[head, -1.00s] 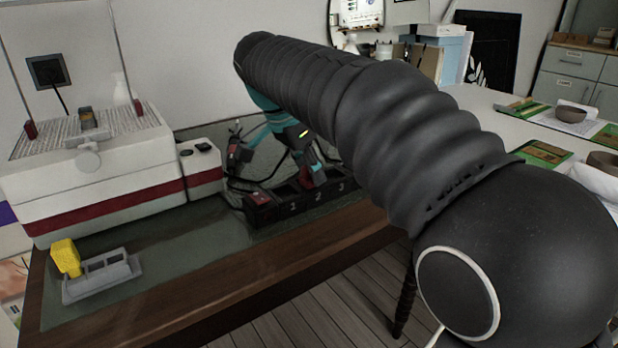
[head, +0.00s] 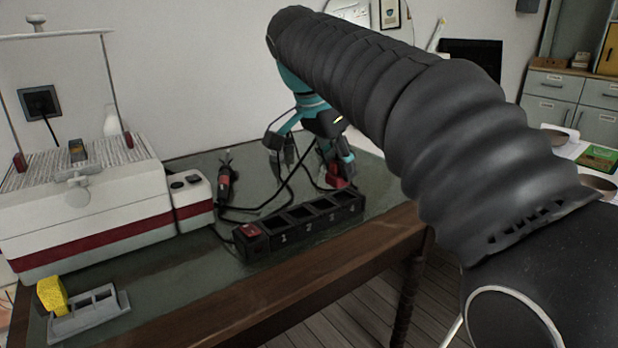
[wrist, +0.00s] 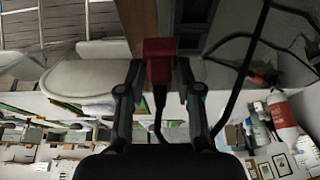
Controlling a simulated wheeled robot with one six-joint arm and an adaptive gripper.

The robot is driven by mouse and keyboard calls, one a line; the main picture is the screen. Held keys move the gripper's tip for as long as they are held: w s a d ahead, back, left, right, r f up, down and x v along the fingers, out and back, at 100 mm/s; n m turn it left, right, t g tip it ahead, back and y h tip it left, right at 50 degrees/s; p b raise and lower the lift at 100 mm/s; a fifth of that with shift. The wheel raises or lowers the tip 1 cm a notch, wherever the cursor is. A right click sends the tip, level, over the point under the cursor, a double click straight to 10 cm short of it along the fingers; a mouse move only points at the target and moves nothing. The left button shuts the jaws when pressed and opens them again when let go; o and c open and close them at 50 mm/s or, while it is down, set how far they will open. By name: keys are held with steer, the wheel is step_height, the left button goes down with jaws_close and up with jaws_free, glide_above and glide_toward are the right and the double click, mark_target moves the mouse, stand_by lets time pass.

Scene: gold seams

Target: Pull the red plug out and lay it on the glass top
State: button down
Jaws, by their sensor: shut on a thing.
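The red plug (head: 338,177) is held in my gripper, above or just behind the right end of the black power strip (head: 278,244). In the wrist view the red plug (wrist: 158,60) sits between the two fingertips of my gripper (wrist: 158,74), with a dark cable running from it. My gripper is shut on it. The strip's numbered sockets look empty from the head view. I cannot tell the exact gap between plug and strip. The glass top (head: 170,268) is the dark green surface under the strip.
A dark plug with red parts (head: 226,182) and loose black cables lie behind the strip. A white and red machine (head: 95,228) stands at left, with a yellow block (head: 52,294) on a grey holder (head: 90,318) before it.

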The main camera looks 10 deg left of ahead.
steer(key=d+r+p, duration=0.2)
steer(key=d+r, duration=0.2)
steer(key=r, duration=0.3)
steer(key=shift+d+r, duration=0.35)
steer(key=shift+r, duration=0.05)
stand_by(0.5)
steer(key=shift+w, duration=0.1)
